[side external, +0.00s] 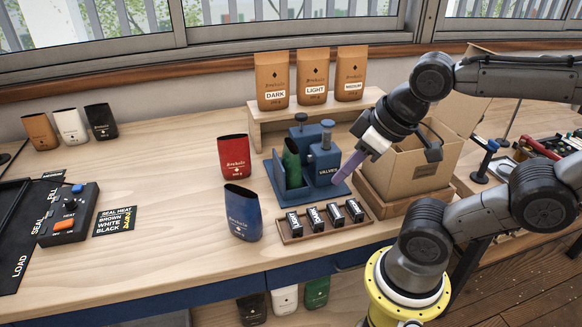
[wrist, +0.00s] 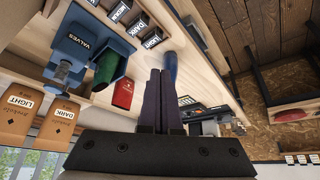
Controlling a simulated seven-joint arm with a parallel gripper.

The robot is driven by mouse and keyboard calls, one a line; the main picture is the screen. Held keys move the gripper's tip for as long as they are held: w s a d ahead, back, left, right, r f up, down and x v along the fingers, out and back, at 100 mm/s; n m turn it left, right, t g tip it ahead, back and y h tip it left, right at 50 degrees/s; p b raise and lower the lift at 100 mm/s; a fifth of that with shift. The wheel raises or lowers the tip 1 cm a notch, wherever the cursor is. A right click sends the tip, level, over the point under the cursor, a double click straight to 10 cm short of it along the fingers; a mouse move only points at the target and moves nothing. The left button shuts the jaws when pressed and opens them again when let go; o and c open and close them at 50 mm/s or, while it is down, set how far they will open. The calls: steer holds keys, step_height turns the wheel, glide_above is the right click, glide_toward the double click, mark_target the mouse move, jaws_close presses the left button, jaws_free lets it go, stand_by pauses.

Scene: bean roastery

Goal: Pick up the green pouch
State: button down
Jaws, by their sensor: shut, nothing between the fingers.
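The green pouch (side external: 291,163) stands open-topped in the blue valve fixture (side external: 341,190), between a blue plate on its left and the blue press units on its right; its lower part is partly hidden. It also shows in the wrist view (wrist: 107,67), to the left of my fingers. A second green pouch (side external: 317,292) is on the shelf under the bench. My gripper (side external: 338,181) has its purple fingers together and empty, pointing down-left by the fixture's right side, with the press between it and the green pouch. The closed fingertips also show in the wrist view (wrist: 160,72).
A red pouch (side external: 234,156) and a blue pouch (side external: 243,212) stand left of the fixture. A tray of labelled blocks (side external: 284,238) lies in front. A cardboard box (side external: 420,173) stands right, and brown pouches (side external: 312,77) on a riser behind. The bench's left-centre is clear.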

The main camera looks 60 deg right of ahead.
stand_by(0.4)
steer(key=shift+c, duration=1.9)
jaws_free()
